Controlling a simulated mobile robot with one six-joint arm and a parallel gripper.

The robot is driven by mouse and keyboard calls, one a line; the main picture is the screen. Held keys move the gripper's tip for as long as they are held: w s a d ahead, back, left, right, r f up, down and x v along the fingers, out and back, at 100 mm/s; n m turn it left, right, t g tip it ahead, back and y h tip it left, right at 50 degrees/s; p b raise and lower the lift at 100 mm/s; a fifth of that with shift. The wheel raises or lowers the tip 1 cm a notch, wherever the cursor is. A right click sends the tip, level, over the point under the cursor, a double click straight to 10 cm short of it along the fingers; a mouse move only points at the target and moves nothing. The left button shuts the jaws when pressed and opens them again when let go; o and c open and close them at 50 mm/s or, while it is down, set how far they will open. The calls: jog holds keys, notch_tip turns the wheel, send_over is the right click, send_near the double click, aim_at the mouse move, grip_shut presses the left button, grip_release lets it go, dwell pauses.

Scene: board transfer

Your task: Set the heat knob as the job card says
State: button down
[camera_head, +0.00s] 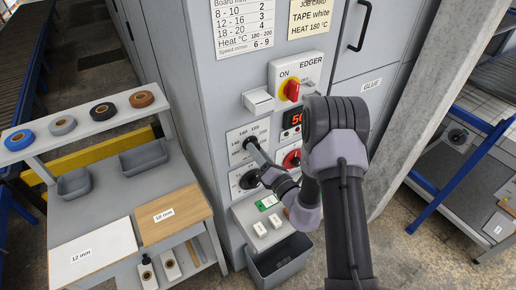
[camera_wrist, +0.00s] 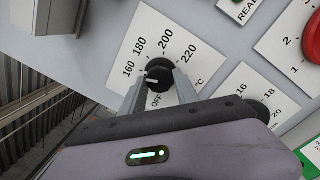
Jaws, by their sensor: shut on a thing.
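The job card (camera_head: 314,14) reads "TAPE white" and "HEAT 180 °C". The heat knob (camera_wrist: 160,70) is a round black knob on a white scale plate (camera_wrist: 150,25) marked OFF, 160, 180, 200, 220 °C. Its white mark points left in the wrist view, just on the OFF side of 160. My gripper (camera_wrist: 160,88) is shut on the knob, one finger on either side of it. In the head view my gripper (camera_head: 252,147) reaches the knob from the right and partly hides it. A red display (camera_head: 292,119) shows digits starting "50", partly hidden by my arm.
Another black knob (camera_wrist: 259,110) with a thickness scale sits close right of my gripper in the wrist view. A red knob (camera_head: 292,158) and a red-and-yellow ON switch (camera_head: 292,90) are on the same panel. A shelf (camera_head: 70,135) with tape rolls stands left.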

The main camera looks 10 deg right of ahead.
jog(key=shift+m+h+p, duration=0.5)
jog(key=shift+m+p, duration=2.05)
jog(key=shift+m, duration=2.15)
jog(key=c, duration=0.9)
grip_release()
